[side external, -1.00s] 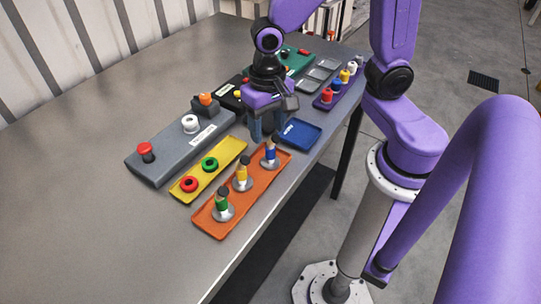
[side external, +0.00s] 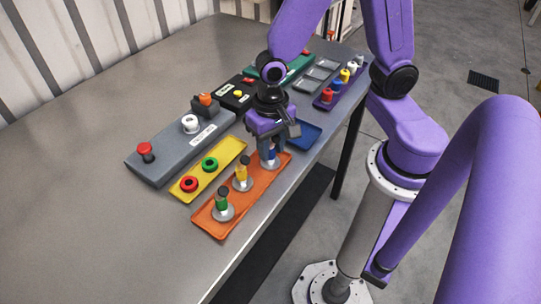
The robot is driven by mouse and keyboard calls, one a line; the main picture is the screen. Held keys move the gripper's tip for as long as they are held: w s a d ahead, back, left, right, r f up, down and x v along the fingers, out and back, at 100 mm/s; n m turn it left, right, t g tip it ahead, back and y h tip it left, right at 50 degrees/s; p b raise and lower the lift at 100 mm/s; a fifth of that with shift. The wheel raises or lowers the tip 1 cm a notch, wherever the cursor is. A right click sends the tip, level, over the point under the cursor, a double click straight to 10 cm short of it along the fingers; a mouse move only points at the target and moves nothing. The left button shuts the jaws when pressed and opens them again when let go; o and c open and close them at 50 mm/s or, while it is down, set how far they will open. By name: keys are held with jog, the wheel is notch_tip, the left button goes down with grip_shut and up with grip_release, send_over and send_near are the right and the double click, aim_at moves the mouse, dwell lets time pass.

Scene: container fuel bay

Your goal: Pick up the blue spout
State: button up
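The blue spout (side external: 271,153) stands upright on a silver round base at the far end of the orange tray (side external: 208,222). My gripper (side external: 270,150) is lowered over it, with its fingers on either side of the spout's upper part. The fingers and hand hide much of the spout. I cannot tell whether the fingers touch it or are closed on it. A yellow spout (side external: 241,173) and a green spout (side external: 222,200) stand upright on their own silver bases in the same tray.
A yellow tray (side external: 191,193) with red and green rings lies left of the orange tray. A grey panel (side external: 160,167) with knobs is behind it. A blue tray (side external: 308,133) is just right of my gripper. A purple rack (side external: 336,99) holds several coloured pieces. The table's near left is clear.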

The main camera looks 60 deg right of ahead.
grip_shut()
jog(key=shift+r, duration=0.15)
